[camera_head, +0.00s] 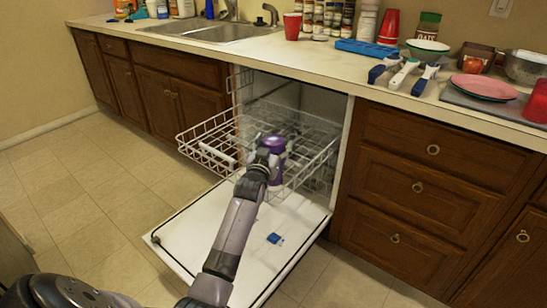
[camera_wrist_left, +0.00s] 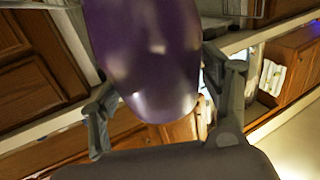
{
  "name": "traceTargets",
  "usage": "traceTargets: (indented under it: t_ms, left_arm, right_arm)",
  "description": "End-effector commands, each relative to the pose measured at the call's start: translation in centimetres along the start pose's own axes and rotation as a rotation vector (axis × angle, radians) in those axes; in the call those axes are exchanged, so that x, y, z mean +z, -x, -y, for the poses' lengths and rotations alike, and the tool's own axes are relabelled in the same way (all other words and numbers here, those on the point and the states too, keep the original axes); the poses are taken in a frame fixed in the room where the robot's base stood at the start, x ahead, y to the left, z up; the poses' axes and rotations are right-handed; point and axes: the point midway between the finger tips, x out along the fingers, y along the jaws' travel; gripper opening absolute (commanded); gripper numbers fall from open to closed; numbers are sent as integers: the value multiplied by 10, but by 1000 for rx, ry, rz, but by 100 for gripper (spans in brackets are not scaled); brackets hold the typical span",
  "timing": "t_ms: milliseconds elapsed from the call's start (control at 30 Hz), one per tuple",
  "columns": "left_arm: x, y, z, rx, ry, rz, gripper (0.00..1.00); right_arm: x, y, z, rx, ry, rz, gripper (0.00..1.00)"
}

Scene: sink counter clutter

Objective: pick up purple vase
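The glossy purple vase (camera_head: 274,143) shows in the head view at the end of my left arm, at the dishwasher's pulled-out rack. My left gripper (camera_head: 268,158) is right at the vase and hides part of it. In the left wrist view the vase (camera_wrist_left: 150,55) fills the upper middle, between the two fingers of the left gripper (camera_wrist_left: 160,85). Both fingertips appear to press on its sides. The vase's far end is cut off by the frame. My right gripper is not in view.
The white wire rack (camera_head: 208,152) stands out over the lowered dishwasher door (camera_head: 185,236). A small blue item (camera_head: 275,238) lies on the door. The counter (camera_head: 335,66) above carries cups, jars, a blue tray (camera_head: 366,49), brushes and a pink plate (camera_head: 484,87). Drawers stand to the right.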

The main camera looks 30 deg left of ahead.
Motion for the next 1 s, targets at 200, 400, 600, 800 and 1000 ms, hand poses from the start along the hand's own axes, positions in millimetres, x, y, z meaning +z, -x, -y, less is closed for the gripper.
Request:
traceTargets:
  t_ms: [200,400,600,800,1000]
  left_arm:
    - [0,0,0,0,0,0,54]
    - [0,0,0,0,0,1,41]
    - [0,0,0,0,0,1,27]
    - [-2,0,0,0,0,-3,16]
    - [-2,0,0,0,0,-3,16]
  right_arm:
    - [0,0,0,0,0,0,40]
    - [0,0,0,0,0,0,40]
    - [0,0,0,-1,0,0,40]
    - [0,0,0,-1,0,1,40]
    - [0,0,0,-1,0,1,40]
